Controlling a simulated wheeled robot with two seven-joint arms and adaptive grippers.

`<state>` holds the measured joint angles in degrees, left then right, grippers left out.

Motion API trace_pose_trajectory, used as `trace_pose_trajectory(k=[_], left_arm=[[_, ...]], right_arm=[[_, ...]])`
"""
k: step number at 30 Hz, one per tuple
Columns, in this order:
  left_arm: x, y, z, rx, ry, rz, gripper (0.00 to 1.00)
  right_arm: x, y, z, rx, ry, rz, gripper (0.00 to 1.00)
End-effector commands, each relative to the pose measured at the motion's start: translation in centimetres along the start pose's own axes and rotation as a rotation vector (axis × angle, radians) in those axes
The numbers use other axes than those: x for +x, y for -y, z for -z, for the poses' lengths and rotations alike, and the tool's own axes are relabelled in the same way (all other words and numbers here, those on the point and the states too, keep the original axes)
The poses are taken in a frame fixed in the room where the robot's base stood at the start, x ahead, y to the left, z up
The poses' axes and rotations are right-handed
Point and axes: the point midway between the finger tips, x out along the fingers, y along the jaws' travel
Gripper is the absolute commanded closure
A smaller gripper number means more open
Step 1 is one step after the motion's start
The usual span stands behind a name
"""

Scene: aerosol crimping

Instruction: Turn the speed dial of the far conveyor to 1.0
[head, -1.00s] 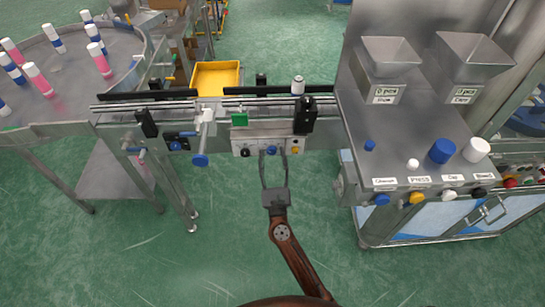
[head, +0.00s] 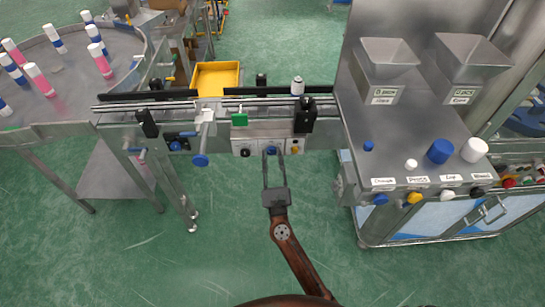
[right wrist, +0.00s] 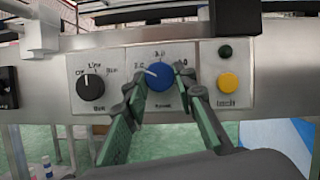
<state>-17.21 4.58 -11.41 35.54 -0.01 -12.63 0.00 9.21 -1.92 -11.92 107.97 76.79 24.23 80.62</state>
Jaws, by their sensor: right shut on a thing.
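The blue speed dial (right wrist: 160,75) is in the middle of a grey control panel (right wrist: 125,59) on the conveyor's front. Its white mark points to the left and slightly up; the small scale figures around it are blurred. My right gripper (right wrist: 163,89) is shut on the dial, one finger at each side. In the head view, my right gripper (head: 270,158) reaches up to the same blue dial (head: 271,150) below the conveyor (head: 225,131). My left gripper is not in view.
On the panel, a black selector knob (right wrist: 90,85) is left of the dial; a yellow button (right wrist: 228,82) and dark green button (right wrist: 225,51) are right. A white can (head: 297,87) stands on the conveyor. A steel hopper station (head: 420,135) is at right. Floor in front is free.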

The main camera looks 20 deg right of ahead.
Motion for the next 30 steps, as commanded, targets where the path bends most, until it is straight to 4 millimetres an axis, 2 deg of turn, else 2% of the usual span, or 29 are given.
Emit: trace_pose_trajectory(k=[8,30], left_arm=[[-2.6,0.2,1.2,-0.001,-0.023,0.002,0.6],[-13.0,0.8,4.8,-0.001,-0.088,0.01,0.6]], right_arm=[[0.2,0.3,-0.6,-0.15,0.001,-0.062,0.99],[0.3,0.8,-0.9,-0.756,0.0,-0.314,0.99]])
